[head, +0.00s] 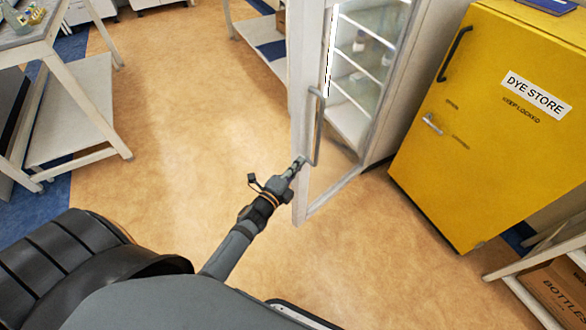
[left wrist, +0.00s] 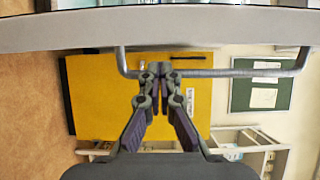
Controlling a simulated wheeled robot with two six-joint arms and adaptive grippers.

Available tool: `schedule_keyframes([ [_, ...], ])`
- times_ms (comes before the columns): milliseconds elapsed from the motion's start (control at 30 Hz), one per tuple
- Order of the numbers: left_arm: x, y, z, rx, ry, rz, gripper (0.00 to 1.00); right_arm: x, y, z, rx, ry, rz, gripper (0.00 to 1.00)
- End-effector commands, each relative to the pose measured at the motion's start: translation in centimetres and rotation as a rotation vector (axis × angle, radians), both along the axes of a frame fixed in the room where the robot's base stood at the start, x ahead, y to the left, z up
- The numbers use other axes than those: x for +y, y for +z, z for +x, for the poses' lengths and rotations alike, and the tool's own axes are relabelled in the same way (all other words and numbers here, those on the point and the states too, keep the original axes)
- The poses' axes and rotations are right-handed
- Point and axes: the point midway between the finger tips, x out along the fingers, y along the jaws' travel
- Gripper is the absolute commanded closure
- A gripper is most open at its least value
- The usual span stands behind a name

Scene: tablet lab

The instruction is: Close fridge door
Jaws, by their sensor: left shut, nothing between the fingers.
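The fridge (head: 375,60) is a white cabinet with shelves inside. Its white-framed glass door (head: 301,200) stands open, swung out towards me. A long grey bar handle (head: 319,125) runs along the door's edge. My left gripper (head: 299,163) is at the lower end of this handle, close to the door frame. In the left wrist view its fingers (left wrist: 158,70) are shut with nothing between them and overlap the handle bar (left wrist: 215,73). I cannot tell whether they touch it. The door's edge (left wrist: 150,27) crosses the top of that view. My right gripper is not in view.
A yellow dye store cabinet (head: 500,110) stands right of the fridge, also seen in the left wrist view (left wrist: 95,100). A white bench (head: 75,100) is at the left. A cardboard box (head: 560,290) sits on a low shelf at the lower right. Open floor (head: 190,120) lies left of the door.

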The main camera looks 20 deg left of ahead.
Motion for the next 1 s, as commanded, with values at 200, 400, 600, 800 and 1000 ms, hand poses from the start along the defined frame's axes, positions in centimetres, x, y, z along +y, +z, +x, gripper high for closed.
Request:
schedule_keyframes([
  [200, -0.5, 0.0, 3.5, 0.0, 0.001, -0.001, 1.0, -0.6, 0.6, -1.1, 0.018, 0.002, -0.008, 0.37],
  [400, -0.7, -0.1, 4.6, 0.003, 0.0, 0.0, 1.0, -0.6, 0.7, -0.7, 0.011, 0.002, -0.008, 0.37],
  [600, -0.7, -0.1, 4.6, 0.002, 0.0, -0.001, 1.0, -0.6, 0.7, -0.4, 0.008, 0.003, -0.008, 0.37],
  [800, -0.5, -0.1, 4.7, 0.002, -0.004, 0.0, 1.0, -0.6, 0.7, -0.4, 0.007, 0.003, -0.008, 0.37],
  [1000, 1.9, -0.1, 5.4, 0.002, -0.044, 0.007, 1.0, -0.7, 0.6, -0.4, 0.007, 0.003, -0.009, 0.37],
])
